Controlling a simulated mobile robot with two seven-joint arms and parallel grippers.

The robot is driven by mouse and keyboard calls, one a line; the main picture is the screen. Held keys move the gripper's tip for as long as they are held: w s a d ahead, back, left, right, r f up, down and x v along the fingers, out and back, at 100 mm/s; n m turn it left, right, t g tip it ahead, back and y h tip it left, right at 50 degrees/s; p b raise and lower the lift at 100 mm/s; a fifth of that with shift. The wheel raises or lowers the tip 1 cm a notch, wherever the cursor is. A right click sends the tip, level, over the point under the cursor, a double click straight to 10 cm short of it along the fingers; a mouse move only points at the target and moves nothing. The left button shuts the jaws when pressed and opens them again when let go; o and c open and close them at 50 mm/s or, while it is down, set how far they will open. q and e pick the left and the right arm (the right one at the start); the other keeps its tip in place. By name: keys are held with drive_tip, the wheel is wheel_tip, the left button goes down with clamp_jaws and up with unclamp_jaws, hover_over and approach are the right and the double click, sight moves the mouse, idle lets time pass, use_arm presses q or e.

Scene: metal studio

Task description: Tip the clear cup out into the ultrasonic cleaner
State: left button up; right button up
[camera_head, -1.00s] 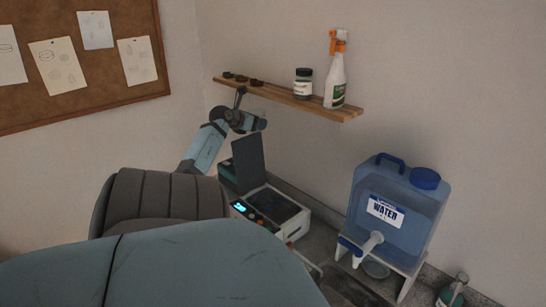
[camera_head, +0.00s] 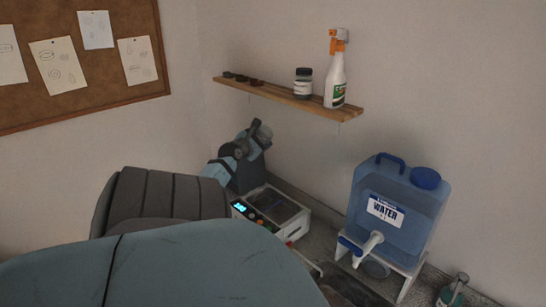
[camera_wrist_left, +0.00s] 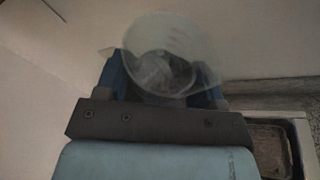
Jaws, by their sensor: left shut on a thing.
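In the left wrist view the left gripper (camera_wrist_left: 160,82) is shut on the clear cup (camera_wrist_left: 195,42). The cup is blurred; its contents are unclear. I cannot make out the cup in the head view. My right gripper is not in view.
A blue water container (camera_head: 400,205) on a white stand is right of the cleaner. A wooden shelf (camera_head: 285,97) above holds a spray bottle (camera_head: 335,85), a dark jar (camera_head: 303,83) and small dark items. A green bottle (camera_head: 452,293) is at the lower right.

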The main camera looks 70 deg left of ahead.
use_arm(q)
drive_tip(key=shift+m+t, duration=0.3)
drive_tip(key=shift+m, duration=0.3)
wheel_tip(320, 180, down, 4)
drive_tip(key=b, duration=0.4)
drive_tip(key=shift+d, duration=0.15)
drive_tip(key=shift+r+y+b, duration=0.15)
drive_tip(key=shift+y+b, duration=0.15)
drive_tip(key=shift+m+b, duration=0.4)
drive_tip(key=shift+b, duration=0.75)
wheel_tip(320, 180, down, 5)
drive_tip(key=m+t+b, duration=0.1)
drive_tip(key=m+b, duration=0.1)
drive_tip(key=b, duration=0.4)
drive_tip(key=m+t+y+b, duration=0.1)
drive_tip(key=m+b, duration=0.1)
drive_tip(key=b, duration=0.4)
drive_tip(key=shift+r, duration=0.2)
drive_tip(key=shift+f+b, duration=0.15)
drive_tip(key=shift+b, duration=0.2)
